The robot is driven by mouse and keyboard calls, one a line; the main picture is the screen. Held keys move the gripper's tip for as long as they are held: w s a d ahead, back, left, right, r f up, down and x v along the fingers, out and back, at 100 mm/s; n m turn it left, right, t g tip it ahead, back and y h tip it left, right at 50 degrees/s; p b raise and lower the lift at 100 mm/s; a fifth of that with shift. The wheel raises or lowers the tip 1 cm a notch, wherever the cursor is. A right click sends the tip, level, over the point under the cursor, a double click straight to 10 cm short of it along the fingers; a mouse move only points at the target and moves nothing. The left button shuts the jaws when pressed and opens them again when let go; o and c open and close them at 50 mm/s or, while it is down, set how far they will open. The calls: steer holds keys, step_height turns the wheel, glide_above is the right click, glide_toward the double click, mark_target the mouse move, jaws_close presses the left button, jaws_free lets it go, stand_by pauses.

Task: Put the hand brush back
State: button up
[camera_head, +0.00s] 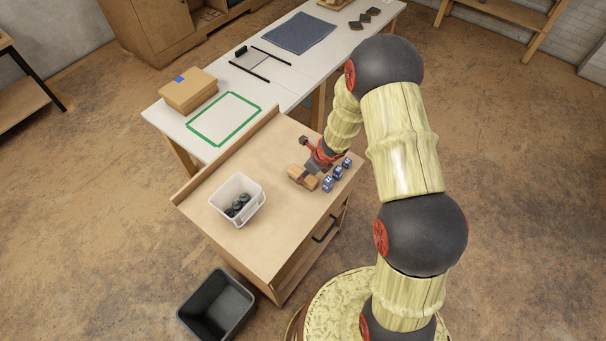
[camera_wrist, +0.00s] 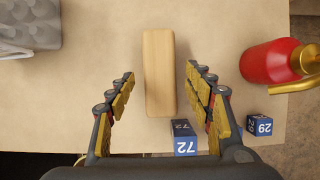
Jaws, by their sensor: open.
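A plain light wooden block (camera_wrist: 159,75), which may be the hand brush seen from above, lies on the cabinet top; no bristles show. In the wrist view it lies lengthwise between the two fingers of my gripper (camera_wrist: 160,76), with a gap on each side. My gripper is open and holds nothing. In the head view the wooden piece (camera_head: 303,178) is by my gripper (camera_head: 312,168), partly hidden by it, near the cabinet's right side. I cannot tell how high the fingers are above the top.
Blue numbered cubes (camera_wrist: 185,138) lie close to the right finger. A red bottle with a brass-coloured handle (camera_wrist: 270,62) stands to the right. A white bin (camera_head: 236,200) holds black round parts. The white table (camera_head: 280,80) carries a green-outlined area (camera_head: 224,118) and a cardboard box (camera_head: 188,90).

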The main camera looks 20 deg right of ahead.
steer(key=s+d+r+m+t+h+p, duration=0.1)
steer(key=d+r+m+t+h, duration=0.3)
steer(key=r+m, duration=1)
steer(key=s+d+r+m+h+p, duration=0.15)
steer(key=d+r+m, duration=0.45)
steer(key=r, duration=1.5)
steer(key=s+r+m+g+h, duration=0.1)
steer(key=s+r+m, duration=0.7)
steer(key=s+m, duration=0.3)
steer(key=s+a+r+m+y, duration=0.1)
steer(key=s+a+m+y, duration=0.1)
steer(key=s+a+m, duration=0.3)
steer(key=s+a+r+m+g+y, duration=0.1)
steer(key=s+a+m, duration=0.5)
steer(key=s, duration=0.4)
steer(key=shift+s+r+m+y, duration=0.2)
steer(key=shift+s+m+y, duration=0.15)
steer(key=shift+m, duration=0.25)
steer(key=shift+d, duration=0.1)
step_height(320, 180, down, 12)
steer(key=b, duration=1.2)
